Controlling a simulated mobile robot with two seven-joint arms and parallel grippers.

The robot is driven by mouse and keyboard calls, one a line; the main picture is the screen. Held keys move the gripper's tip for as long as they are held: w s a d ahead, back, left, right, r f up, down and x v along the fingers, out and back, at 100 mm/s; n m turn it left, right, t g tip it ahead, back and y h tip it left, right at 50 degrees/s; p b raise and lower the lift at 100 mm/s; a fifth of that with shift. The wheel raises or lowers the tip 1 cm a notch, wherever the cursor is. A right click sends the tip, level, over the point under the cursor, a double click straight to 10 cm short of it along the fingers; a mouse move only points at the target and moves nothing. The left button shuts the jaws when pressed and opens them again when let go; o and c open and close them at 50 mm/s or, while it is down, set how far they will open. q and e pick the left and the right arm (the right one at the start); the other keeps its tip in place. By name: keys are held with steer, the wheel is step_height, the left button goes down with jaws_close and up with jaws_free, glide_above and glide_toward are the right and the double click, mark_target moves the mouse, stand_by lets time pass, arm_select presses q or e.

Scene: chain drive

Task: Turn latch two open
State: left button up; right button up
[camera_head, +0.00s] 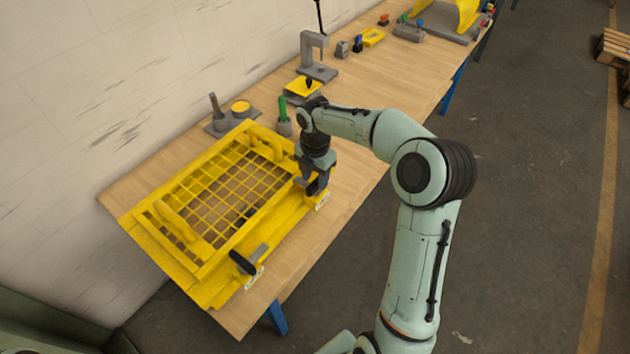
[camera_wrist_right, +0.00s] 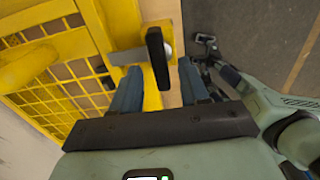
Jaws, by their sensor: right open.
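A yellow guard with a mesh window (camera_head: 140,222) lies on the wooden table. Its near latch, a black handle (camera_head: 243,263) with a grey bar, sits at the front corner. My right gripper (camera_head: 318,190) points down at the other latch, at the guard's right corner, and mostly hides it in the head view. In the right wrist view, that latch's black handle (camera_wrist_right: 157,58) shows between the two open blue fingers of my right gripper (camera_wrist_right: 159,78), with a grey bar beside it. I cannot tell whether the fingers touch it. The latch labels are too small to read. My left gripper is out of view.
Behind the guard stand a grey fixture with a peg (camera_head: 215,118), a green-handled tool (camera_head: 284,120) and a grey clamp stand (camera_head: 314,60). Small parts line the far table. A wall borders the left; open floor lies to the right.

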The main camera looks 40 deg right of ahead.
steer(key=shift+f, duration=1.2)
jaws_close()
